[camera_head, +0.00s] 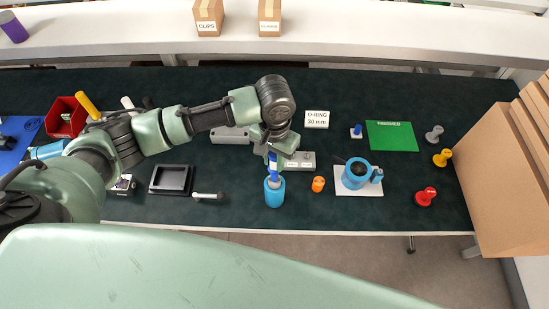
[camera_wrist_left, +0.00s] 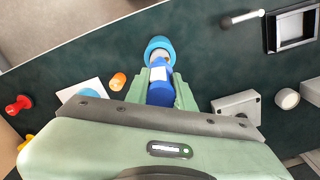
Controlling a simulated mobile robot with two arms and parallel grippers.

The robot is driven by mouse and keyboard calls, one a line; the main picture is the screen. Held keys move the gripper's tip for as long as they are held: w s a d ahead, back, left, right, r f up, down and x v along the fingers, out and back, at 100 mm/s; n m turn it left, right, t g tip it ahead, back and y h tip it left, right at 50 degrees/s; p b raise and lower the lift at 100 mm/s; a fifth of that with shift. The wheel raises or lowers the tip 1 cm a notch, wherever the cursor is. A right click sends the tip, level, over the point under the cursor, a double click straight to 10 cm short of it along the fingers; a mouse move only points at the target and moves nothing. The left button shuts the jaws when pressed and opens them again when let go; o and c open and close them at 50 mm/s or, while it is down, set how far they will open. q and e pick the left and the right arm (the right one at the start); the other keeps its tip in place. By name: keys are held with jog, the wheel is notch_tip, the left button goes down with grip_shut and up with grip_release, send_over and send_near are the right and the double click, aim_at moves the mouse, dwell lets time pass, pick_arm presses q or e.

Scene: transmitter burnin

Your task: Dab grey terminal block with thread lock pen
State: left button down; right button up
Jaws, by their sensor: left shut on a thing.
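My left gripper (camera_head: 276,152) is shut on a blue pen with a white band (camera_head: 273,166), which I take as the thread lock pen. The pen is upright, its lower end at the mouth of a blue cup (camera_head: 274,192); I cannot tell how deep it sits. In the left wrist view the pen (camera_wrist_left: 160,87) lies between the fingers, the cup (camera_wrist_left: 158,47) just beyond. A grey block (camera_head: 302,160) with small markings is right beside the gripper, partly hidden. Another grey block (camera_head: 230,135) is behind the forearm. I cannot tell which is the terminal block. My right gripper is not in view.
An orange cap (camera_head: 318,184) stands right of the cup. A blue pot (camera_head: 356,173) on a white card is further right. The O-ring sign (camera_head: 317,119) stands behind. The table's front edge is close.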

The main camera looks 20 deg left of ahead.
pick_arm(q)
jog(key=shift+r, duration=3.5)
jog(key=shift+f, duration=0.1)
